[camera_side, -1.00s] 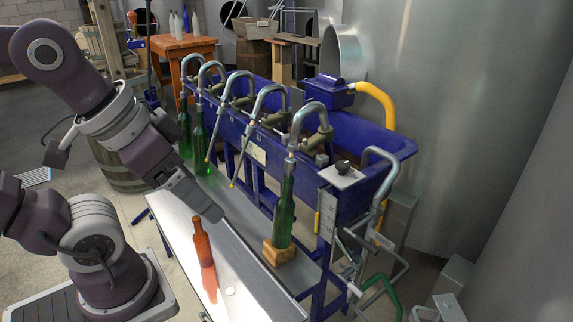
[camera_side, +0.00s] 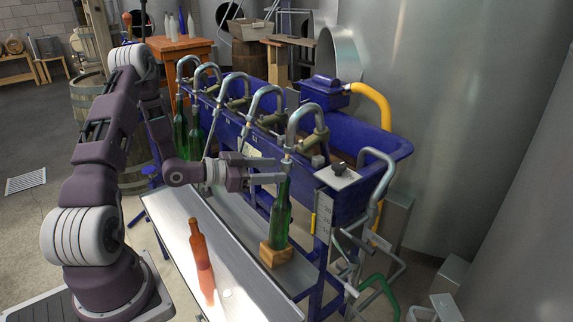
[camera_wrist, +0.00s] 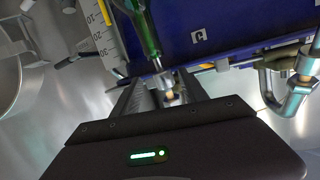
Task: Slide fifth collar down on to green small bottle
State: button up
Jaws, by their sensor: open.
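The green small bottle (camera_side: 281,212) stands upright on a wooden block in the side view, under the nearest spout. In the wrist view the green bottle (camera_wrist: 146,32) shows at the top, with the spout's metal tube running into its mouth. The fifth collar (camera_side: 287,160) is a small metal sleeve on that spout, above the bottle mouth. It also shows in the wrist view (camera_wrist: 164,79), apart from the bottle. My gripper (camera_side: 279,170) is open and level, its fingers reaching to the collar from the left. In the wrist view the collar lies between the fingers; contact cannot be told.
A blue filler trough (camera_side: 345,130) with several curved spouts stands along the right. Two taller green bottles (camera_side: 194,138) stand under the far spouts. The wooden block (camera_side: 275,255) supports the small bottle.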

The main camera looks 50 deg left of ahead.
aim_at(281, 166)
jog(key=shift+s+a+r+n+t+h, duration=0.1)
jog(key=shift+s+a+n+t+h, duration=0.1)
jog(key=shift+s+n+t, duration=0.3)
jog(key=shift+s+a+n+t+h, duration=0.1)
jog(key=shift+s+a+n+t, duration=0.1)
jog(key=shift+s+t, duration=0.45)
jog(key=shift+w+r, duration=0.1)
jog(key=shift+w, duration=0.3)
jog(key=x, duration=0.6)
jog(key=shift+w, duration=0.2)
jog(key=shift+c, duration=0.4)
jog(key=c, duration=0.7)
